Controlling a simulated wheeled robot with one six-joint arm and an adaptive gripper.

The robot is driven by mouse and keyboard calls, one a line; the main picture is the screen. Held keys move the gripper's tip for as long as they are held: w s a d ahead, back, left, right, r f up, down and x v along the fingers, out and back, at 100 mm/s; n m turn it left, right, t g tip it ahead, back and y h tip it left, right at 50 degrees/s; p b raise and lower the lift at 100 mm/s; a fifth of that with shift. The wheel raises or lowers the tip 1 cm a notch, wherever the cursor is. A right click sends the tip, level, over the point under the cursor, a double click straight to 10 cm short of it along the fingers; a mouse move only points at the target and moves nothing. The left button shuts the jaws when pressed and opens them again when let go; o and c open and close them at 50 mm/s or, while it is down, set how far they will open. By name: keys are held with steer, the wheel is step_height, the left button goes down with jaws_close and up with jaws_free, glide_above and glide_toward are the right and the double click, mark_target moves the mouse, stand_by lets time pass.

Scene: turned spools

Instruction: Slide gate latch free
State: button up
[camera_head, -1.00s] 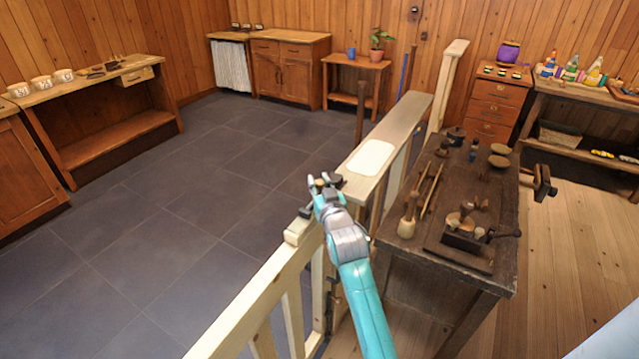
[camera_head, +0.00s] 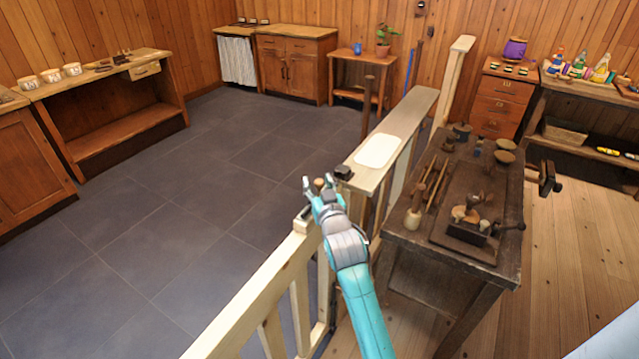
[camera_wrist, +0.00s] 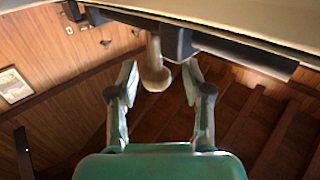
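The pale wooden gate (camera_head: 262,296) runs from the lower left to a post beside the counter end. The latch shows as a small dark block (camera_head: 343,172) at the near end of the ledge. In the wrist view a dark latch body (camera_wrist: 178,42) sits under the ledge, with a turned wooden knob (camera_wrist: 155,68) hanging from it. My gripper (camera_head: 320,184) is at the gate's post end, just left of the dark block. In the wrist view its fingers (camera_wrist: 159,80) are spread, one on each side of the knob, with gaps visible. The latch's engagement with the gate is hidden.
The ledge (camera_head: 412,108) with a white mat (camera_head: 377,150) extends behind the gripper. A dark workbench (camera_head: 400,232) with tools and spools stands right of it. An upright wooden handle (camera_head: 367,105) stands beside the ledge. The tiled floor (camera_head: 190,220) at left is clear.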

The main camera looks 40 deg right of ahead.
steer(key=v, duration=1.2)
stand_by(0.6)
steer(key=s+a+f+n+y, duration=0.2)
steer(key=s+a+f, duration=0.4)
steer(key=s, duration=0.2)
steer(key=s+a+f+n+y, duration=0.1)
steer(key=s+a+f+y, duration=0.1)
steer(key=s+a+f, duration=0.6)
steer(key=s+a+r+n+y, duration=0.1)
steer(key=s+a, duration=0.1)
steer(key=s, duration=0.9)
steer(key=s+a+r+n+g+y, duration=0.1)
steer(key=s+a+r+y, duration=0.1)
steer(key=s, duration=0.9)
steer(key=shift+s+a+g+y, duration=0.15)
steer(key=shift+a+g+y, duration=0.15)
steer(key=shift+a, duration=0.35)
steer(key=shift+c, duration=0.3)
